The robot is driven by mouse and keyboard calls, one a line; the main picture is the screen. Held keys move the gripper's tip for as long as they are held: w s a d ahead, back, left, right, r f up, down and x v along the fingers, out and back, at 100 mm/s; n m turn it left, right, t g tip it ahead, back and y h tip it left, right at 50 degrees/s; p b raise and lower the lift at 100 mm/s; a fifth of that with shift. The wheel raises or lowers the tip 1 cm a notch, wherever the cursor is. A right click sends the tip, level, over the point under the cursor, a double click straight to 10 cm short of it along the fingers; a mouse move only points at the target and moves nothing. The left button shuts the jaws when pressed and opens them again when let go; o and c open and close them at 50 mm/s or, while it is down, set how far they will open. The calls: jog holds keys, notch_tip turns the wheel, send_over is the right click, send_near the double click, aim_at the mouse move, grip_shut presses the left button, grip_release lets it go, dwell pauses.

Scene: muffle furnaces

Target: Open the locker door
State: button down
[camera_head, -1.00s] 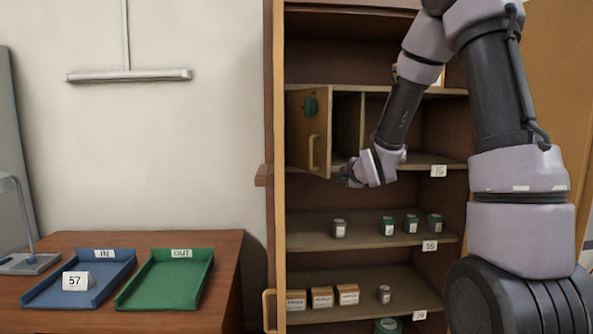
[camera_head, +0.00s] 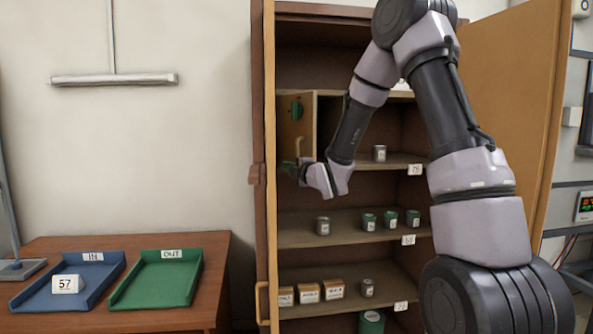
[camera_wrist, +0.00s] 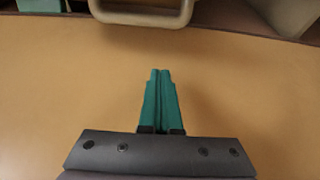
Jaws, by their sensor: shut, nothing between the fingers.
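The small wooden locker door (camera_head: 286,128) stands ajar inside the tall cabinet, at its upper left. It has a green lock plate (camera_head: 297,109) and a pale handle (camera_head: 299,147). In the head view my gripper (camera_head: 287,168) is at the lower part of this door, below the handle. In the wrist view the green fingers of my gripper (camera_wrist: 160,72) are shut together and empty, over a broad tan panel (camera_wrist: 60,80). A pale loop handle (camera_wrist: 143,17) lies beyond the fingertips, apart from them. Contact between fingers and panel cannot be told.
The cabinet's large right door (camera_head: 510,90) is open. A grey can (camera_head: 379,153) stands on the upper shelf; several cans and small boxes stand on lower shelves. A desk (camera_head: 222,255) with a blue tray (camera_head: 105,282) and a green tray (camera_head: 157,280) is at left.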

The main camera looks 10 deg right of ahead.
jog(key=shift+w+d, duration=1.4)
jog(key=shift+d, duration=0.15)
jog(key=shift+d, duration=0.15)
